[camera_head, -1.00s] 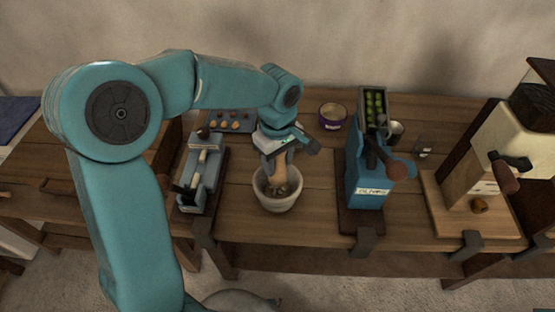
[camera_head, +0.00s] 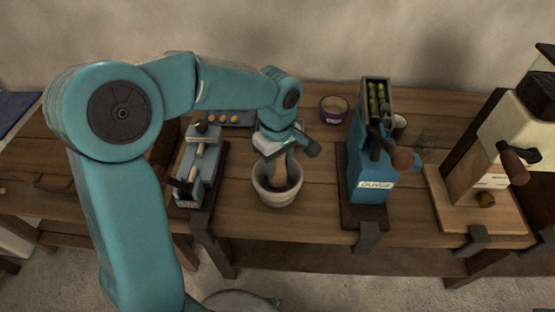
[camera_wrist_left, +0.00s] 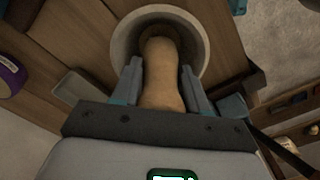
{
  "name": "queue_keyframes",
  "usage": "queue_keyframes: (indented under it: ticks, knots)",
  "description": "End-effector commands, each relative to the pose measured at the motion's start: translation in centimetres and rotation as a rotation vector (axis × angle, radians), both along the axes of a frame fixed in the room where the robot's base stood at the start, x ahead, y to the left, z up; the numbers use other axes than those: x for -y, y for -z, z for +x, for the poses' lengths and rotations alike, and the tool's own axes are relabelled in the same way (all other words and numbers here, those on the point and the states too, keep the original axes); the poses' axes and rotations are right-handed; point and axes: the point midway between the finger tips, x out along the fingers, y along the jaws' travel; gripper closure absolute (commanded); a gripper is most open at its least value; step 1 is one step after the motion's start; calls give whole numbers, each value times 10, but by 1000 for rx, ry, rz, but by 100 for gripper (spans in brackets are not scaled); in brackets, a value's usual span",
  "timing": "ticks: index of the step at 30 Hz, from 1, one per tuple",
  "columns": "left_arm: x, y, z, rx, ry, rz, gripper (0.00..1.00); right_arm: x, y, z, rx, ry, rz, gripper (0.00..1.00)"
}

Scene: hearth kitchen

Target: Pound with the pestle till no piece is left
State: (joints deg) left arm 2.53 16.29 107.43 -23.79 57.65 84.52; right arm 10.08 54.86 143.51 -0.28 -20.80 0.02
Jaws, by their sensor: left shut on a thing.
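A pale stone mortar (camera_head: 277,196) stands on the wooden bench in the head view; its round rim (camera_wrist_left: 197,38) also shows in the left wrist view. My left gripper (camera_head: 277,154) is above the mortar, shut on a wooden pestle (camera_head: 279,172). In the left wrist view the pestle (camera_wrist_left: 161,75) runs between the two fingers, its far end down inside the mortar. The pestle and the mortar wall hide most of the mortar's floor, so I cannot tell whether pieces lie there. My right gripper is not in view.
A blue olive machine (camera_head: 368,180) with a crank stands right of the mortar, and a grey press-like device (camera_head: 201,165) stands left. A purple tub (camera_head: 333,109) and a tray (camera_head: 233,119) with round pieces lie behind. A cream grinder (camera_head: 486,150) stands far right.

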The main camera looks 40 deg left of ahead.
Motion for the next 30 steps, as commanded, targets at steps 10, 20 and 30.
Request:
queue_keyframes:
  ticks: [10,20,30]
  knots:
    - [0,9,0,0,0,0,100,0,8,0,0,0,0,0]
    - [0,-30,0,2,0,0,100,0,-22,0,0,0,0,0]
    - [0,-34,0,1,0,0,100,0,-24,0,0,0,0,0]
